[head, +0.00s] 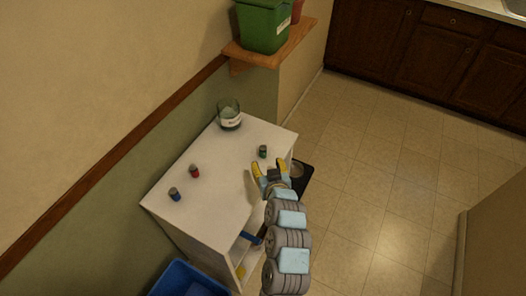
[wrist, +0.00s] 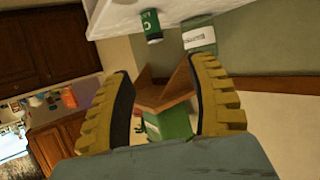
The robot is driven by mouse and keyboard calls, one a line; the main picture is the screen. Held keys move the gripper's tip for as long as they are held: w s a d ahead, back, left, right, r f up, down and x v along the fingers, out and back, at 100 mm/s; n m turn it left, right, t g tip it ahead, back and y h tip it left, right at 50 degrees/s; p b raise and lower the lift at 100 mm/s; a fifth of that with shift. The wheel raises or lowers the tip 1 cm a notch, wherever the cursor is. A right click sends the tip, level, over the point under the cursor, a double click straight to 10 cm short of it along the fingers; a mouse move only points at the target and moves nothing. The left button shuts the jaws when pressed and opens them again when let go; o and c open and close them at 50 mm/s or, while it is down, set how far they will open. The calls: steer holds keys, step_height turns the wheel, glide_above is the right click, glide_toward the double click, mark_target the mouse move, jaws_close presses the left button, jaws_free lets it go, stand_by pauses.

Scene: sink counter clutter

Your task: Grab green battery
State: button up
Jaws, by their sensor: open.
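The green battery (head: 263,152) stands near the right edge of the white cabinet top (head: 235,180) in the head view. In the wrist view the green battery (wrist: 151,26) shows at the top, with a letter C on its side, on the white surface. My gripper (head: 268,170) is at the cabinet's right edge, just below the battery in the head view. In the wrist view my gripper's yellow fingers (wrist: 165,100) are spread apart with nothing between them. The battery is beyond the fingertips and apart from them.
A red battery (head: 194,171) and a blue battery (head: 174,194) stand to the left on the cabinet top. A glass jar (head: 229,115) stands at the back. A green bin (head: 264,25) sits on a wooden shelf (head: 270,55). A blue bin (head: 188,280) is below the cabinet's front left.

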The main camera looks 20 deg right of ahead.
mark_target(263, 148)
steer(key=x, duration=0.6)
steer(key=shift+w+f, duration=0.1)
steer(key=shift+f, duration=0.15)
steer(key=shift+w+d, duration=0.1)
steer(key=shift+w, duration=0.15)
steer(key=shift+d+b+x, duration=0.15)
steer(key=shift+x, duration=0.5)
steer(key=shift+d+b+x, duration=0.15)
steer(key=shift+x, duration=1.7)
jaws_close()
